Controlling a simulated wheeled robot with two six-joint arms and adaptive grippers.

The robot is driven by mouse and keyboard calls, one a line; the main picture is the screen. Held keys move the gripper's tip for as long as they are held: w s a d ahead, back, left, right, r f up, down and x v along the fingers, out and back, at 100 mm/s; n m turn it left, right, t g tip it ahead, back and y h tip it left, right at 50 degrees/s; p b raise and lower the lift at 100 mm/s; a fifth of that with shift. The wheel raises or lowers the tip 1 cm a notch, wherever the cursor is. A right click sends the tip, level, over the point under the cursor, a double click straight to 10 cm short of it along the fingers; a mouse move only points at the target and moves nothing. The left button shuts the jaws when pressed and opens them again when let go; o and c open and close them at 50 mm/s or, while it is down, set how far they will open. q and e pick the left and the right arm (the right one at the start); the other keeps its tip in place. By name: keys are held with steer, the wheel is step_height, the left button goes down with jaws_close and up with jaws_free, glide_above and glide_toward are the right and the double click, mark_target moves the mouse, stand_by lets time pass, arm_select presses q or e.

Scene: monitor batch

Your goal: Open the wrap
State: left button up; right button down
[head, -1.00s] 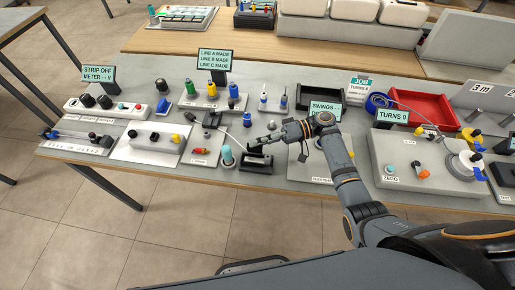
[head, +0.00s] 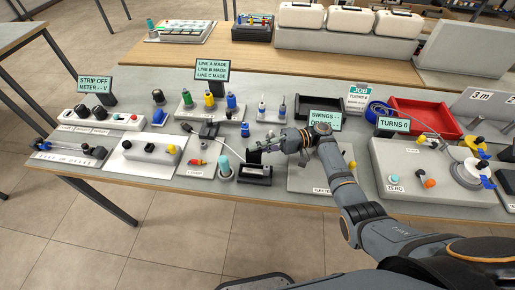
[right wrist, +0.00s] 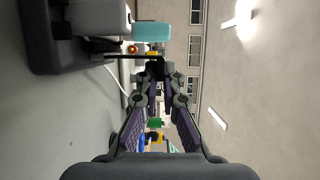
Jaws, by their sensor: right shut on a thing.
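My right gripper (head: 260,149) is over the bench near its front edge, just above a small black holder (head: 256,174). It is shut on a small dark piece (head: 254,157), seen in the right wrist view as a black piece (right wrist: 155,66) between the fingertips. A thin black bar reaches from that piece toward a dark block at upper left. I cannot tell whether the piece is the wrap; nothing in view is labelled as one. A white cable (head: 205,142) runs toward the holder; its end is hidden near the gripper. My left gripper is out of view.
A teal-topped post (head: 224,166) stands close left of the holder. A box with a dial (head: 435,170) and a red tray (head: 425,117) are at right. Signs, bottles and a black tray (head: 315,109) stand behind.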

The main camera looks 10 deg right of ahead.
steer(key=c, duration=1.5)
jaws_free()
